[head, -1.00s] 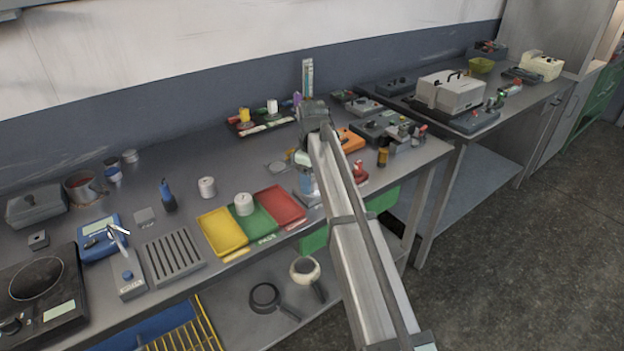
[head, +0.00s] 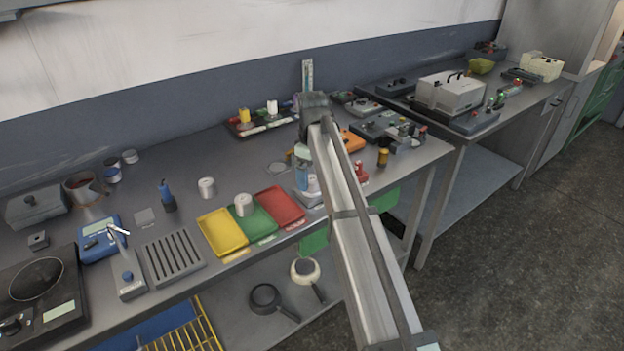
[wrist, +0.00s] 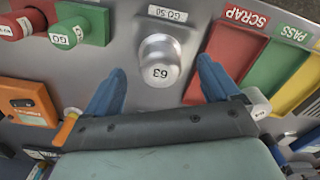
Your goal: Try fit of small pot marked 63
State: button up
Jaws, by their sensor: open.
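The small pot marked 63 (wrist: 160,62) is a pale metal cylinder with a round top, standing on a metal base with a small label in front of the wrist camera. My gripper (wrist: 160,68) is open. Its two blue fingers lie to the left and right of the pot, with a visible gap on each side; I cannot tell how far down they reach. In the head view my arm hides the pot.
A red SCRAP tray (wrist: 232,50), a green PASS tray (wrist: 277,72) and a yellow tray (head: 222,232) lie beside this spot. Red and green gauges (wrist: 82,22) and an orange device (wrist: 27,98) are to the left.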

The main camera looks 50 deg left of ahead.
notch_tip(320, 180, up, 11)
jog(key=shift+r, duration=0.2)
dwell(0.5)
